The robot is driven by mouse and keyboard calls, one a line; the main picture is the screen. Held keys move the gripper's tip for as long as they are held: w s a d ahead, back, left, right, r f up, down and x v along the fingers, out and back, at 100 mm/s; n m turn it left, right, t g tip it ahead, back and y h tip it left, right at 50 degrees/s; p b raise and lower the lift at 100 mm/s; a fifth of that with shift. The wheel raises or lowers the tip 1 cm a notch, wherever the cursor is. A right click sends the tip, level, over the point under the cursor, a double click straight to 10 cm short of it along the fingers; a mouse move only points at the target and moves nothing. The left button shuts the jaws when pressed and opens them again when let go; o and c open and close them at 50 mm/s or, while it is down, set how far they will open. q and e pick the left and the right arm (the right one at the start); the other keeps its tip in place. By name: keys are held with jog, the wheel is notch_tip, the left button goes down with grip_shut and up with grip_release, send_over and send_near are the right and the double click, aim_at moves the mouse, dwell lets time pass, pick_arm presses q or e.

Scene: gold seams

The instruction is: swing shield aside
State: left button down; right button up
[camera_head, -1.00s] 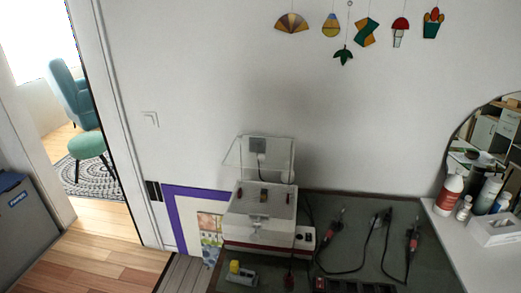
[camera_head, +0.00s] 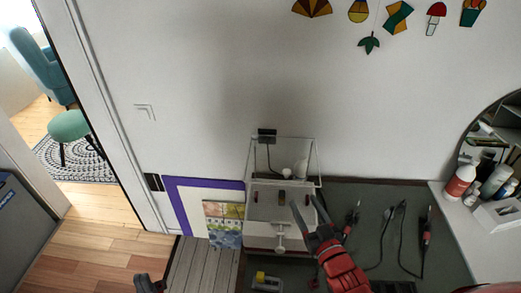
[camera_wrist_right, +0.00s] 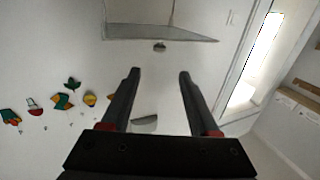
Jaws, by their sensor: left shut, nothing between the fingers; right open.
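The shield is a clear panel (camera_head: 283,152) standing upright at the back of a white bench machine (camera_head: 263,210) against the wall. My right gripper (camera_head: 306,206) is open and empty, with its fingers in front of the machine's right side, below the shield. In the right wrist view a pale clear panel, apparently the shield (camera_wrist_right: 160,33), lies ahead of the open fingers (camera_wrist_right: 159,78), apart from them. My left gripper (camera_head: 150,284) shows only partly at the bottom edge, well left of the machine, shut and empty.
Soldering-type tools with cords (camera_head: 395,235) lie on the dark mat right of the machine. A small yellow-topped block (camera_head: 263,278) sits in front. Bottles (camera_head: 460,181) stand on the white counter at right. A purple-edged board (camera_head: 172,200) leans at left.

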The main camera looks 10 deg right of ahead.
jog(key=b, duration=1)
send_near(282, 170)
jog(key=shift+w+r, duration=0.75)
jog(key=shift+r, duration=0.25)
jog(key=w+p, duration=0.1)
jog(key=w, duration=0.1)
jog(key=w+p, duration=0.1)
jog(key=w, duration=0.1)
jog(key=w+p, duration=0.1)
jog(key=w, duration=0.2)
jog(key=shift+a+r+p, duration=0.35)
jog(key=shift+r+p, duration=0.05)
jog(key=shift+w+a, duration=0.1)
jog(key=shift+w, duration=0.6)
grip_shut()
jog(key=shift+f, duration=0.1)
